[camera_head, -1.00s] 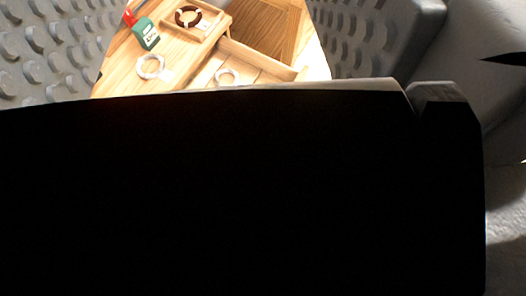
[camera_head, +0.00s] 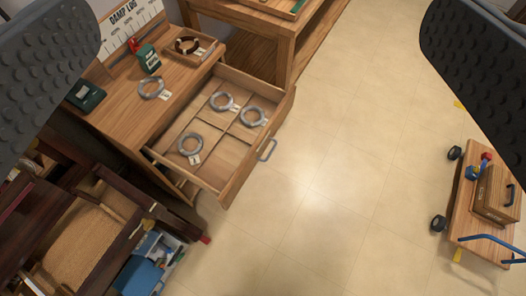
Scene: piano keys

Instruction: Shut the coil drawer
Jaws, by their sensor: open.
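The coil drawer (camera_head: 232,186) is pulled out of a wooden desk (camera_head: 118,108) in the head camera view. It is divided into compartments. Three grey coils with white tags lie in it: one (camera_head: 190,144) near the left, one (camera_head: 222,101) toward the back and one (camera_head: 253,117) near the front. A grey handle (camera_head: 267,150) sits on the drawer's front, facing right. My gripper (camera_head: 260,85) is open and empty, its two dark studded fingers wide apart at the picture's left and right edges. The drawer shows between them; no contact is visible.
On the desk are a tagged coil (camera_head: 152,88), a small tray with a dark coil (camera_head: 187,46) and a green item (camera_head: 149,60). A wheeled cart (camera_head: 487,225) stands at right. A dark wooden frame (camera_head: 95,225) and blue bin (camera_head: 146,264) are lower left. Tiled floor (camera_head: 330,200) is clear.

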